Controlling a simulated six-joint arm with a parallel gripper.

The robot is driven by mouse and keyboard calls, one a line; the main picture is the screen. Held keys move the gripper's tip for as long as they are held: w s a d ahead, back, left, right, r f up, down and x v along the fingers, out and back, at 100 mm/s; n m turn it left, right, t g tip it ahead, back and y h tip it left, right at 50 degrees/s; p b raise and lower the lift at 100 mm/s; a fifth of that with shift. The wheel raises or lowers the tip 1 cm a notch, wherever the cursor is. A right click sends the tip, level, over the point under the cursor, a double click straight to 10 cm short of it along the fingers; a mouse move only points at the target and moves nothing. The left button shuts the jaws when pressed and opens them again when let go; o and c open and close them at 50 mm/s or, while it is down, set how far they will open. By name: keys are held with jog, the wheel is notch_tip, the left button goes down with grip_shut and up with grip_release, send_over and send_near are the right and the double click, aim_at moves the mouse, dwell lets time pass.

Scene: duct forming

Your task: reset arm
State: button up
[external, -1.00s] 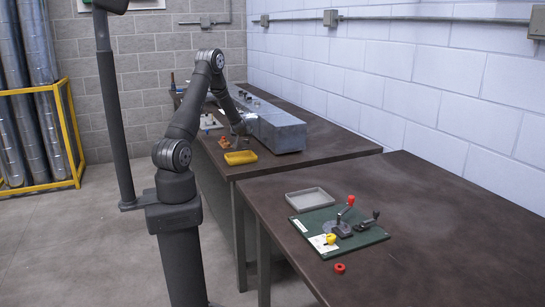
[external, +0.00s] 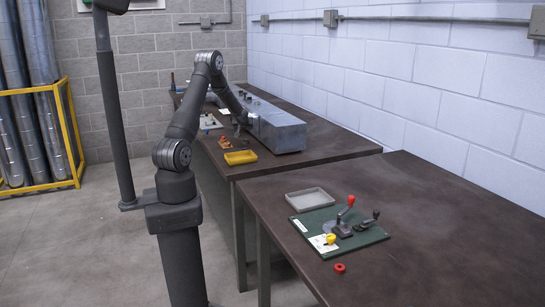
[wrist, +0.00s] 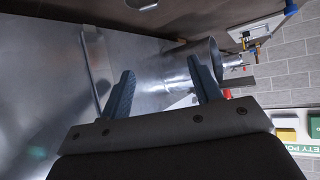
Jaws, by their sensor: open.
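My arm reaches from its pedestal over the far bench in the external view. My gripper (wrist: 160,92) shows in the wrist view with its two blue-grey fingers spread apart and nothing between them. A shiny metal duct piece (wrist: 195,62) lies beyond the fingertips, behind the right finger; I cannot tell whether they touch. In the external view the gripper end is small and dark beside the long grey metal box (external: 276,130) on the bench. The gripper's exact height above the bench cannot be told.
A yellow tray (external: 240,157) sits at the far bench's front edge. The near bench (external: 440,215) holds a grey tray (external: 310,201) and a green board (external: 365,238) with a red-knobbed lever (external: 350,201). A red ring (external: 340,268) lies beside the board. Much of the near bench is clear.

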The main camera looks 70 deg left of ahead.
jog(key=w+d+r+m+t+h, duration=0.1)
jog(key=w+d+r+m+h, duration=0.1)
jog(key=d, duration=1.6)
jog(key=w+d+r+m+t+h, duration=0.2)
jog(key=w+d+m, duration=0.1)
jog(key=d, duration=1.5)
jog(key=w+d+r+m+t+h, duration=0.2)
jog(key=w+d+m, duration=0.1)
jog(key=d, duration=1.6)
jog(key=shift+w, duration=0.7)
